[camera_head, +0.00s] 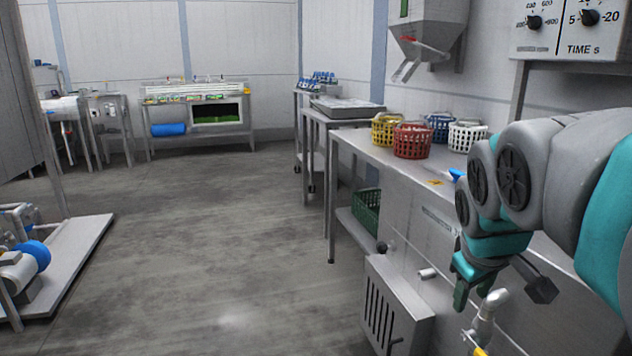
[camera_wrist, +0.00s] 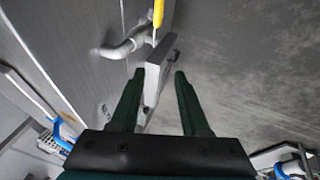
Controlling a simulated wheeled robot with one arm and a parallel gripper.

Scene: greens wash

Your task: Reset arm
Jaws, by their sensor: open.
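My arm is folded at the right of the head view, grey and teal. My gripper (camera_head: 470,290) hangs low in front of the steel counter's front panel, near a pipe elbow. In the wrist view my gripper (camera_wrist: 155,95) shows two dark green fingers, spread apart with nothing between them. Behind the fingers are a grey pipe (camera_wrist: 122,50) with a yellow handle (camera_wrist: 158,12) and a box (camera_wrist: 150,82) on the counter front. The gripper appears apart from them, but the exact gap is hard to judge.
The steel counter (camera_head: 372,148) holds a yellow basket (camera_head: 387,131), a red basket (camera_head: 412,142), a blue basket (camera_head: 438,124) and a white basket (camera_head: 467,136). A vented box (camera_head: 393,310) juts out below. The concrete floor (camera_head: 220,220) is clear in the middle.

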